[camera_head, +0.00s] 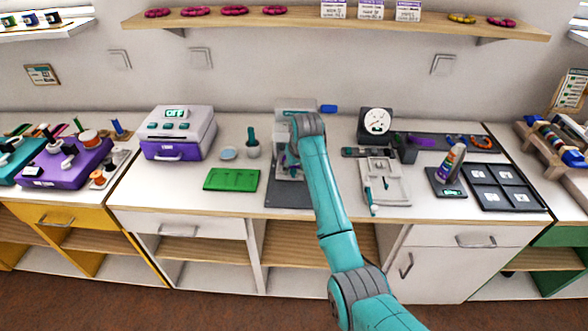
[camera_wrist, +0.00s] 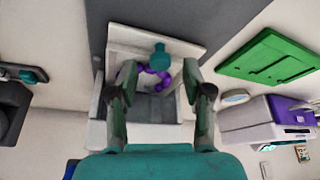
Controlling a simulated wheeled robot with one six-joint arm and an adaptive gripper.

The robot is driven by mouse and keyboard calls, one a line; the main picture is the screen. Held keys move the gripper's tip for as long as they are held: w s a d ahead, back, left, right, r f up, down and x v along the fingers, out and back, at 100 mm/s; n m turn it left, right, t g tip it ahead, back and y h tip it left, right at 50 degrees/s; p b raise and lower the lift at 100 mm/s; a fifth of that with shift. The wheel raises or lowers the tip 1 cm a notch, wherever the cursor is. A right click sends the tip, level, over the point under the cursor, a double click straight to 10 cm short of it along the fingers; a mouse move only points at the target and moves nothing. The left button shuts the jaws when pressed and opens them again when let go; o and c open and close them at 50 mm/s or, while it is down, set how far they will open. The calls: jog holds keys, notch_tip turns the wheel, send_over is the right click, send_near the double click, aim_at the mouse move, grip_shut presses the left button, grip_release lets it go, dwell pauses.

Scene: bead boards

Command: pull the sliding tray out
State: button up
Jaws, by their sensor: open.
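The sliding tray (camera_wrist: 135,36) is a pale grey plate at the front of a light grey machine (camera_head: 293,107). In the wrist view a teal knob (camera_wrist: 161,56) stands on the tray, with a purple bead ring (camera_wrist: 149,77) just behind it. My gripper (camera_wrist: 156,70) is open above the tray, one finger on each side of the knob and ring. I cannot tell whether either finger touches anything. In the head view my arm hides much of the machine and tray.
A dark mat (camera_head: 287,197) lies in front of the machine. A green board (camera_head: 232,180) and a purple-white device (camera_head: 178,133) are to the left. A white stand (camera_head: 385,180) and a dial gauge (camera_head: 375,123) are to the right. A shelf (camera_head: 270,21) runs above.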

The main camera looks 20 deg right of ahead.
jog(key=shift+w+f, duration=0.25)
jog(key=shift+f, duration=0.4)
grip_shut()
